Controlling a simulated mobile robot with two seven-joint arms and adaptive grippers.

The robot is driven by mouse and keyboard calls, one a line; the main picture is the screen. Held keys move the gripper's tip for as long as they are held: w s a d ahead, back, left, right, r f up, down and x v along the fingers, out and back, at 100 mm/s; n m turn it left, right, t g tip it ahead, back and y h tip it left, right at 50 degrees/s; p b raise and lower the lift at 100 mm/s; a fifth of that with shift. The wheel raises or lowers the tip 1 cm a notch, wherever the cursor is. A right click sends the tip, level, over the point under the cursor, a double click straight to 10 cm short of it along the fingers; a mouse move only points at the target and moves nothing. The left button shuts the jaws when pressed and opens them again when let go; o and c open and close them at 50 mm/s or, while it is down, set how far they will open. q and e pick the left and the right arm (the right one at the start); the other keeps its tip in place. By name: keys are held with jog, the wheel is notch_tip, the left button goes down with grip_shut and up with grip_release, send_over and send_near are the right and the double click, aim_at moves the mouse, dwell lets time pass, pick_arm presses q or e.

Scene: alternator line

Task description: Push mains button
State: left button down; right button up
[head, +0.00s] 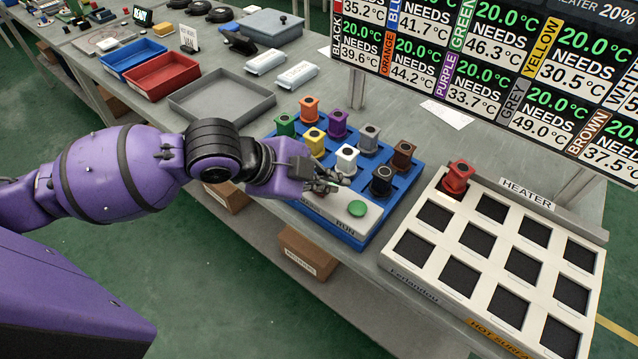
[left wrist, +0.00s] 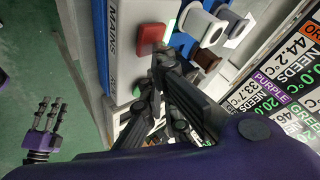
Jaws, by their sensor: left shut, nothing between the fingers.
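The control box (head: 333,219) has a white face with a green button (head: 357,208) above the word RUN. In the head view my left gripper (head: 328,186) is over its left part and mostly hides the red button there. The left wrist view shows the red button (left wrist: 152,38) beside the word MAINS, and the green button (left wrist: 136,91) further down. My left gripper (left wrist: 162,68) is shut and empty, its tips close to the red button; I cannot tell whether they touch. My right gripper (left wrist: 47,115) shows at the left, away from the box; its finger opening is unclear.
A blue rack (head: 412,178) with several coloured parts stands right behind the buttons. A white heater (head: 408,265) with a red part (head: 458,177) in one corner is to the right. A grey tray (head: 222,97) and a display (head: 500,70) stand further back.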

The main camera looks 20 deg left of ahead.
pick_arm(q)
jog(key=shift+f, duration=0.15)
pick_arm(e)
jog(key=shift+a, duration=0.1)
pick_arm(q)
jog(key=shift+f, duration=0.3)
jog(key=shift+s, duration=0.1)
dwell(0.3)
pick_arm(e)
jog(key=shift+w+r, duration=0.1)
pick_arm(q)
jog(key=shift+r+p, duration=0.35)
jog(key=shift+p, duration=0.1)
pick_arm(e)
jog(key=shift+w+r, duration=0.5)
jog(key=shift+r, duration=0.15)
pick_arm(q)
notch_tip(320, 180, up, 6)
jog(key=p, duration=0.3)
pick_arm(e)
jog(key=w+r+t, duration=0.2)
jog(key=w+r, duration=0.3)
jog(key=r, duration=0.1)
jog(key=shift+w+r, duration=0.15)
jog(key=shift+r, duration=0.25)
